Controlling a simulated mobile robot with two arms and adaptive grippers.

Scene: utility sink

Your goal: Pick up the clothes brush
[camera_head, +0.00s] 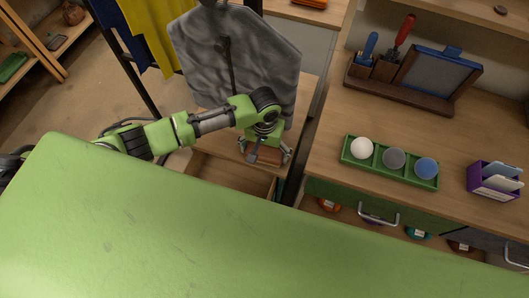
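My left gripper (265,153) points down over the light wooden surface below the grey garment, near the picture's middle. A small reddish-brown block-like thing (269,155), possibly the clothes brush, shows between and just below its spread fingers. The gripper covers part of it, and I cannot tell whether the fingers touch it. My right gripper is not in view.
A grey garment (235,60) hangs right behind my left arm. An open wooden drawer or box (232,178) lies below the gripper. The right counter holds a green tray (391,171) with three balls, a purple holder (492,182) and a wooden tool rack (405,95).

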